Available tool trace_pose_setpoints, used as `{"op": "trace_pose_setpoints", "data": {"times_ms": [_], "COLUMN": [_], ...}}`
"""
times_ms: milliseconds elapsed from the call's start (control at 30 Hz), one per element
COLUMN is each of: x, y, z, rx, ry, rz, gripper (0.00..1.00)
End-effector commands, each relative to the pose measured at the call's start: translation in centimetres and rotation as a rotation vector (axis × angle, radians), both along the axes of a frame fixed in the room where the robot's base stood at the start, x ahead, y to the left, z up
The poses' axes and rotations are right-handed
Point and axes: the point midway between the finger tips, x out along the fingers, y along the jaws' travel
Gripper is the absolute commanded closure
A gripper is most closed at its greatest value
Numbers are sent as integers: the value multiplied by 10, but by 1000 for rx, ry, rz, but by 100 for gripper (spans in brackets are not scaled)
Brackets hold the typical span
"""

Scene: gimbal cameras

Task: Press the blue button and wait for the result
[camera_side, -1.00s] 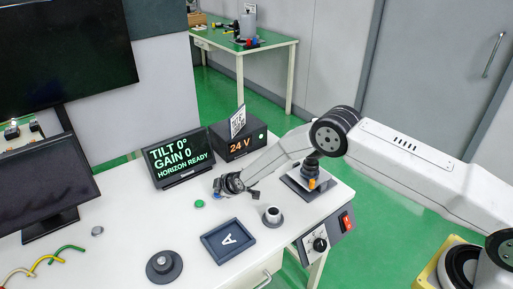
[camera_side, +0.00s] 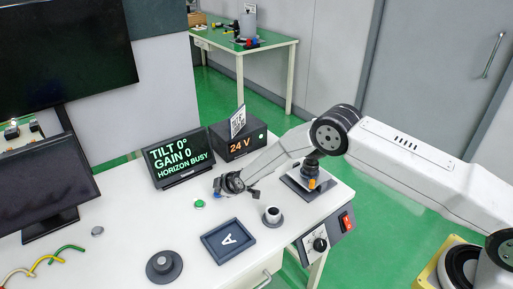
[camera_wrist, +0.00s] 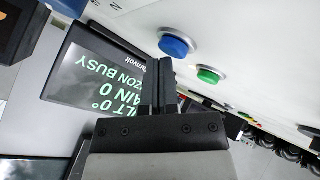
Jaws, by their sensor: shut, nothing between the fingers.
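The blue button (camera_wrist: 174,44) is a round cap in a pale ring in the wrist view. My gripper (camera_wrist: 160,62) is shut and empty, its fingertips overlapping the near edge of the blue button. I cannot tell whether they touch it. In the side view my gripper (camera_side: 220,187) is low over the white table and largely hides the blue button. The display (camera_side: 180,160) reads "TILT 0°", "GAIN 0" and "HORIZON BUSY". The wrist view shows the same display (camera_wrist: 95,85) upside down.
A green button (camera_side: 199,203) sits beside the blue one. A black box reading "24 V" (camera_side: 235,142) stands behind my gripper.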

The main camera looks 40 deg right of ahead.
Motion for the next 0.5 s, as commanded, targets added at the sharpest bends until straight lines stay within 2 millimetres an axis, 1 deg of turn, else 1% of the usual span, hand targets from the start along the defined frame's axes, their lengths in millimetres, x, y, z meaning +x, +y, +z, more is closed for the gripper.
{"op": "trace_pose_setpoints", "data": {"times_ms": [200, 500], "x": [0, 0], "y": [0, 0], "z": [9, 10], "rx": [0, 0], "ry": [-1, -1], "rz": [0, 0], "gripper": [100, 100]}}
